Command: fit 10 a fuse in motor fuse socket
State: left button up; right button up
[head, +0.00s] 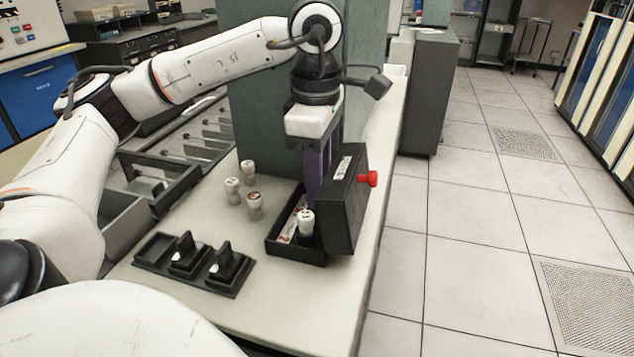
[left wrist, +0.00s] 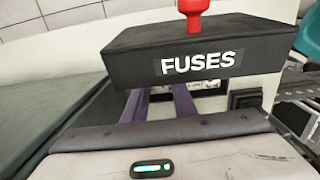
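My left gripper (head: 316,182) points down into the black fuse box (head: 283,251), beside its raised lid (head: 345,205). The lid, with a red knob, also shows in the left wrist view (left wrist: 200,52), lettered FUSES. The purple fingers (left wrist: 160,105) stand apart there, but the lid hides their tips. A white-topped fuse (head: 306,222) stands in the box just below the fingers; I cannot tell whether they touch it. More fuses stand upright on the counter (head: 248,168) (head: 233,190) (head: 255,205). A black socket block (head: 190,265) lies at the front left. My right gripper is out of view.
The socket block has an empty-looking left place and two upright black levers (head: 226,262). A green cabinet (head: 255,95) stands behind the box. The counter (head: 215,225) is clear between box and block. Grey trays (head: 160,180) lie to the left.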

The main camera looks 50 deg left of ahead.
pick_arm(q)
jog(key=shift+o, duration=0.2)
jog(key=shift+s+d+f+g, duration=0.25)
jog(key=shift+s+f+g, duration=0.05)
jog(key=shift+f, duration=0.4)
jog(key=r, duration=0.4)
jog(key=shift+w+r, duration=0.2)
jog(key=shift+r, duration=0.15)
notch_tip(320, 180, up, 7)
jog(key=p, duration=0.3)
jog(key=shift+a, duration=0.25)
